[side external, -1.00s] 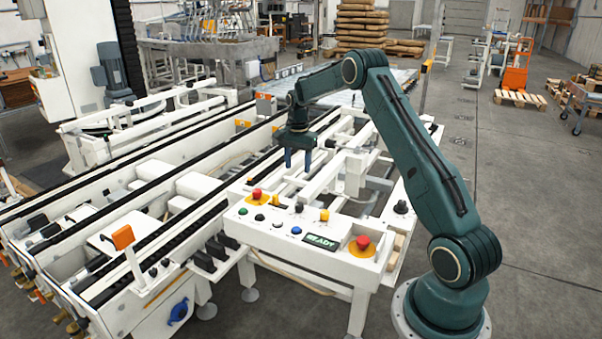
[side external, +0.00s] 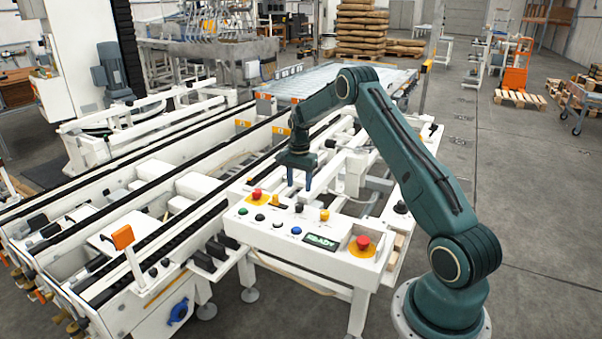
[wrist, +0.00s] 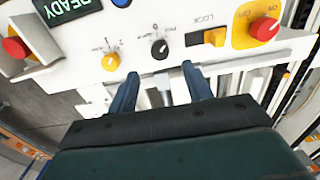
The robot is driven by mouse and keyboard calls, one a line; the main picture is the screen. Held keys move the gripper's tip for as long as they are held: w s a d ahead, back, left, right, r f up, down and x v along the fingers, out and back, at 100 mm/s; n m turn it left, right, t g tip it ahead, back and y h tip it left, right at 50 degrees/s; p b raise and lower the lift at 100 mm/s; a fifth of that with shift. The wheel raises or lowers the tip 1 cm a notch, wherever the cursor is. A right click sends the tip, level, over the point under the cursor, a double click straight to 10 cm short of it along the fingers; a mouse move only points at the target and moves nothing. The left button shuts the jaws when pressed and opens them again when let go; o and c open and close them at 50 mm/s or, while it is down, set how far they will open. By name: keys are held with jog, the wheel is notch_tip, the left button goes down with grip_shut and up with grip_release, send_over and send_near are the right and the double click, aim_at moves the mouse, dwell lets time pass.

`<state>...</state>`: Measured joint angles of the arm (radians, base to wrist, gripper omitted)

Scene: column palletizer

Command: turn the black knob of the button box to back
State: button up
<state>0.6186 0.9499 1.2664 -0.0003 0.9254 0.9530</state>
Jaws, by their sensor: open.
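The button box (side external: 300,257) is a white console with a sloped top. Its black knob (side external: 299,208) stands between an orange switch and a yellow knob. In the wrist view the black knob (wrist: 159,49) carries a pale pointer mark; the small labels around it are too blurred to read. My gripper (side external: 300,187) is open and empty, fingers pointing down, above and just behind the black knob. In the wrist view my gripper (wrist: 160,72) has its two blue fingertips on either side of the knob's line, short of the knob and apart from it.
Close beside the knob are the yellow knob (wrist: 111,62) and the orange LOCK switch (wrist: 213,37). A red knob on a yellow plate (wrist: 264,29), a blue button (side external: 296,230), a red mushroom button (side external: 362,243) and a READY display (side external: 321,242) share the box. White conveyor rails (side external: 180,225) lie left.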

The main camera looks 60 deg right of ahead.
aim_at(299, 204)
notch_tip(299, 204, down, 8)
jog(key=shift+r, duration=0.2)
dwell(0.3)
jog(key=c, duration=1)
jog(key=shift+o, duration=0.2)
